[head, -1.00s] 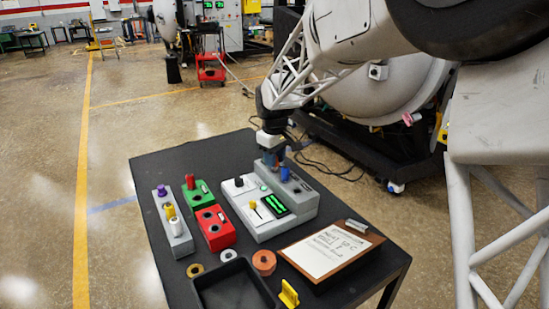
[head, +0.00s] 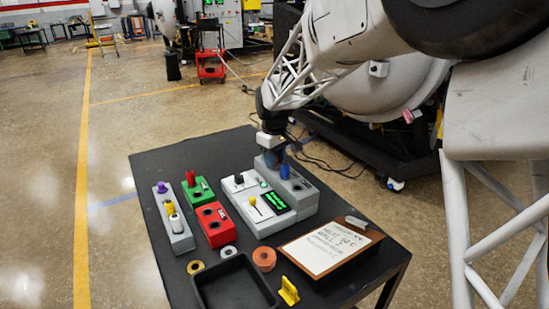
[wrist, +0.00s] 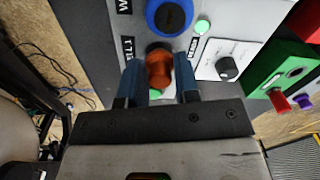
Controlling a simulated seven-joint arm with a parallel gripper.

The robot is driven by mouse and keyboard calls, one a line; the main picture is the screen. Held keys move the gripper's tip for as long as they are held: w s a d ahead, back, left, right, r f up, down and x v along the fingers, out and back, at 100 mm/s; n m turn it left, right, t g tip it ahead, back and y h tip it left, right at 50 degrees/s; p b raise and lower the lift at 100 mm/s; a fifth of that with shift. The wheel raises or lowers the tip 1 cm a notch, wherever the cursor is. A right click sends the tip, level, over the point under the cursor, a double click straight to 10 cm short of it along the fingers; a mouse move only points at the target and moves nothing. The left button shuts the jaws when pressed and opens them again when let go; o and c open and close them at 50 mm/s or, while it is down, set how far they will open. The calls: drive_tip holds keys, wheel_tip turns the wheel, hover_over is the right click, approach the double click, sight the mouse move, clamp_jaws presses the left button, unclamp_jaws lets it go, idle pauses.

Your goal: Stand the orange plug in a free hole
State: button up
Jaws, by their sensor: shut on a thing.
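The orange plug (wrist: 158,68) is between the two blue fingers of my gripper (wrist: 160,85) in the wrist view, with the gripper shut on it. A dark round opening shows just beyond the plug, on the grey block beside a "WELL 1" label. I cannot tell whether the plug's lower end is inside it. In the head view my gripper (head: 273,157) is low over the grey block (head: 300,190), and the plug cannot be made out. A blue ring with a dark centre (wrist: 170,16) sits next to it. The red block (head: 216,236) shows dark holes.
The green block (head: 207,195) holds a red plug. A grey strip (head: 180,242) holds purple, yellow and white plugs. A control panel (head: 265,226), black tray (head: 205,304), clipboard (head: 325,250), rings and a yellow bracket (head: 288,291) share the black table.

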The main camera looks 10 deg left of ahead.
drive_tip(key=shift+f, duration=0.35)
idle(0.3)
drive_tip(key=o, duration=1.4)
drive_tip(key=shift+c, duration=0.2)
drive_tip(key=shift+r, duration=0.15)
drive_tip(key=shift+r, duration=2.35)
